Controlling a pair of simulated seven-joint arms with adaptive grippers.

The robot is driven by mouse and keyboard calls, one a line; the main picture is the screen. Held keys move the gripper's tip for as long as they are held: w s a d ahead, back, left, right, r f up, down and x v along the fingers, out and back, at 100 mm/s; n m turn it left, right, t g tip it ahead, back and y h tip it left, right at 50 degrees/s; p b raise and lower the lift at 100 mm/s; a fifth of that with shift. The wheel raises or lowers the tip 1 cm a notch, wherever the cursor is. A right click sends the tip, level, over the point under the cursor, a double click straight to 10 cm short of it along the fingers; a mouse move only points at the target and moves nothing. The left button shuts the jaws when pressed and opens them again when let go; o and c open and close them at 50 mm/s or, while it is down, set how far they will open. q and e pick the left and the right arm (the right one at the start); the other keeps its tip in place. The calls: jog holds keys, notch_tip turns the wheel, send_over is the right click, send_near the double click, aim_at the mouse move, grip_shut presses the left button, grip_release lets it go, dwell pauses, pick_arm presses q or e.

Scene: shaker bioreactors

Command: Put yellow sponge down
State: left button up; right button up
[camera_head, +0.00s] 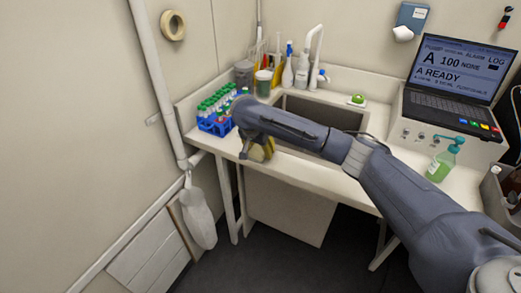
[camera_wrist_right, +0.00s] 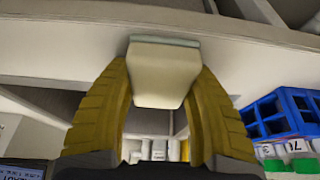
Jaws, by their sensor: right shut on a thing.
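My right gripper (camera_head: 258,150) is over the front edge of the counter, just right of the blue tube rack. In the right wrist view the two ribbed yellow fingers of the right gripper (camera_wrist_right: 165,85) are shut on a pale, cream-yellow block with a thin grey-green layer, which looks like the yellow sponge (camera_wrist_right: 165,75). The sponge sits between the fingertips, with the pale counter edge behind it. I cannot tell whether it touches the counter. In the head view my gripper and arm hide the sponge. My left gripper is not in view.
A blue rack (camera_wrist_right: 280,115) with several green-capped tubes stands close by. The sink (camera_head: 330,112) lies behind my right arm. A small green-and-white item (camera_head: 357,99) lies at the sink's back right. Bottles (camera_head: 287,75) stand behind the sink. A soap bottle (camera_head: 442,162) and laptop (camera_head: 450,85) are at right.

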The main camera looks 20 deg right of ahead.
jog(key=shift+f, duration=0.25)
jog(key=o, duration=1)
jog(key=shift+s+f, duration=0.1)
jog(key=shift+f, duration=0.1)
